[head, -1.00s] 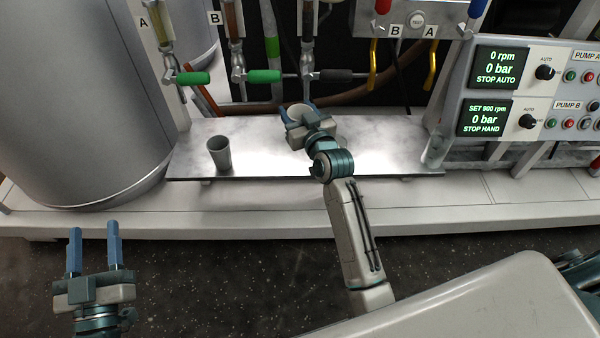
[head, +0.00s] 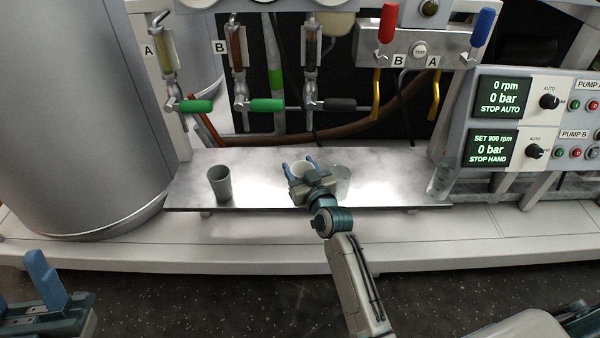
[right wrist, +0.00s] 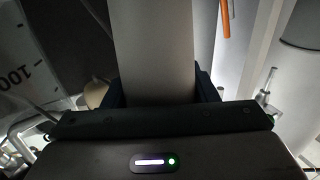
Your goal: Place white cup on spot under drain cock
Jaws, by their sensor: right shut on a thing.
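My right gripper (head: 299,164) is shut on the white cup (head: 302,172), a finger on each side. The cup appears upright over the middle of the metal shelf (head: 265,193); I cannot tell whether it touches the shelf. In the right wrist view the cup's pale wall (right wrist: 155,45) fills the space between the dark fingers. A drain cock with a black handle (head: 340,103) hangs above and behind the cup. Two others with green handles (head: 196,106) (head: 267,105) are further left. My left gripper (head: 28,275) is at the lower left, partly out of frame, its fingers apart and empty.
A grey cup (head: 219,184) stands on the shelf to the left. A clear glass (head: 342,180) is just right of my right gripper, and another (head: 440,182) is near the shelf's right end. A big metal drum (head: 75,110) stands left; pump panels (head: 500,120) stand right.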

